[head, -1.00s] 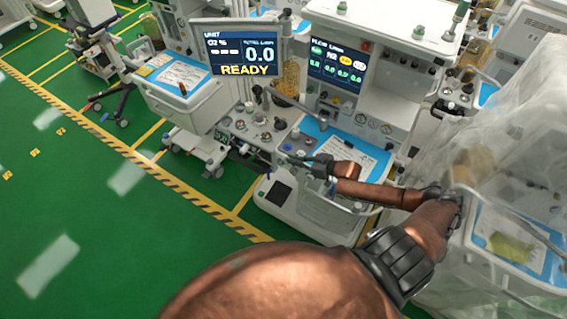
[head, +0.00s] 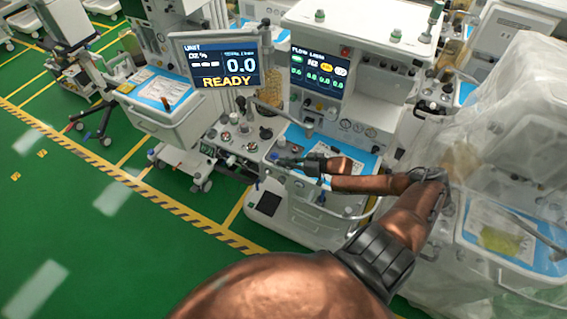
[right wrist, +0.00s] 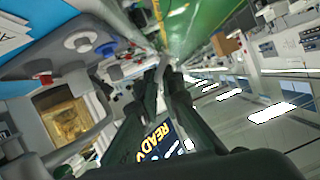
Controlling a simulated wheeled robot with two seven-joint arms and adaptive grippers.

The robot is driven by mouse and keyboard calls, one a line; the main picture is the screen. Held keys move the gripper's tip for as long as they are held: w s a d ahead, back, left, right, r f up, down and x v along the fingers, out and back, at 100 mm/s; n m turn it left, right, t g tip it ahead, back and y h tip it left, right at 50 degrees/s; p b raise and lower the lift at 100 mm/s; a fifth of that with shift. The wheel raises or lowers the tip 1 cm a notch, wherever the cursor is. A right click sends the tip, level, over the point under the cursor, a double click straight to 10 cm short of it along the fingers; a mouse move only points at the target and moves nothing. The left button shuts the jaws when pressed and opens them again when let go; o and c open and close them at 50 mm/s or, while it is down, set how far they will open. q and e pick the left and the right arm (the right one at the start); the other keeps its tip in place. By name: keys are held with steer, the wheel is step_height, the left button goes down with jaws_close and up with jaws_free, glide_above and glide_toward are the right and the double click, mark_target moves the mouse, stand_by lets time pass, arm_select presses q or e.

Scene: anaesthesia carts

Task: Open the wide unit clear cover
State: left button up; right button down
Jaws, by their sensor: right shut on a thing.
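The wide unit (head: 310,215) is a white anaesthesia cart with two lit screens, in the middle of the head view. My right gripper (head: 280,162) is at its front left, beside the knobs and the blue-matted worktop. In the right wrist view my right gripper (right wrist: 163,78) has its dark fingers close together around a thin pale part. I cannot tell whether this part belongs to the clear cover, and I cannot make out the cover's outline on this unit. My right forearm hides part of the worktop and front. My left gripper is out of view.
A cart draped in clear plastic sheeting (head: 500,190) stands close to my right elbow. Another white cart (head: 165,105) with a blue mat stands at the left. The green floor (head: 80,220) at the left is free, crossed by a yellow-black striped line.

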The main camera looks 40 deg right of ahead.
steer(key=shift+s+d+f, duration=0.25)
steer(key=shift+s+f, duration=0.05)
steer(key=shift+f, duration=0.2)
steer(key=c, duration=2.1)
jaws_free()
steer(key=shift+w, duration=0.2)
steer(key=shift+r, duration=0.1)
steer(key=v, duration=1.2)
steer(key=shift+a+r, duration=0.1)
steer(key=shift+r, duration=0.05)
